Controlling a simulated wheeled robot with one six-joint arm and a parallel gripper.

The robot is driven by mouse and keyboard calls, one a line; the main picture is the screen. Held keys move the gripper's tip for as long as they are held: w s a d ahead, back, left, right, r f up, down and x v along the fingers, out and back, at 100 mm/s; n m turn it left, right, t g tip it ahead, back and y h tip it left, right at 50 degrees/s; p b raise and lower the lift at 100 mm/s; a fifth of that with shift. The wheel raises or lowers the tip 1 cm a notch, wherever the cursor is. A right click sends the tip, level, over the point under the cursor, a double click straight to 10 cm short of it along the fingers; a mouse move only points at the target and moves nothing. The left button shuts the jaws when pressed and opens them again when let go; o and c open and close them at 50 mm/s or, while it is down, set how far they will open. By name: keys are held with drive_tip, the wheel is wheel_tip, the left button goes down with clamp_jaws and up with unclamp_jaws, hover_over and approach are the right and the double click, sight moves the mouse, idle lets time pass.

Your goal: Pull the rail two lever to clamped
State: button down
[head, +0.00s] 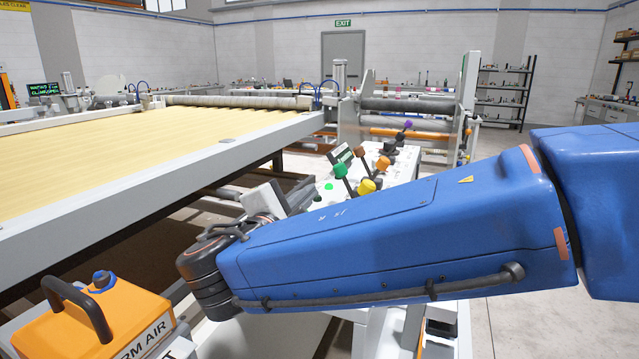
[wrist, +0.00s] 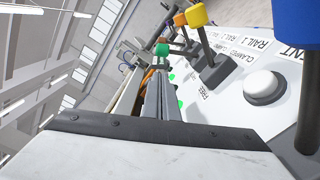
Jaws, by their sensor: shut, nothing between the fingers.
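A row of levers with coloured knobs stands on a white control panel (head: 408,158). In the head view I see a green knob (head: 340,170), a yellow knob (head: 366,186), an orange knob (head: 382,163) and a purple knob (head: 408,124). The wrist view shows the panel's labels, including RAIL 1, CLAMPED and FREE, but I cannot tell surely which lever is rail two. My gripper (wrist: 161,76) is shut and empty. Its fingertips point toward the green knob (wrist: 161,49), which shows just past them; whether they touch is unclear. The yellow knob (wrist: 196,15) stands to their right.
A white button (wrist: 264,86) and a blue-knobbed lever (wrist: 297,22) are on the panel's right in the wrist view. The long quilting table (head: 200,160) lies left, with rollers (head: 405,105) behind the panel. An orange case (head: 95,315) sits front left.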

sight(346, 183)
drive_tip(key=shift+x, duration=4.85)
drive_tip(key=shift+d, duration=0.15)
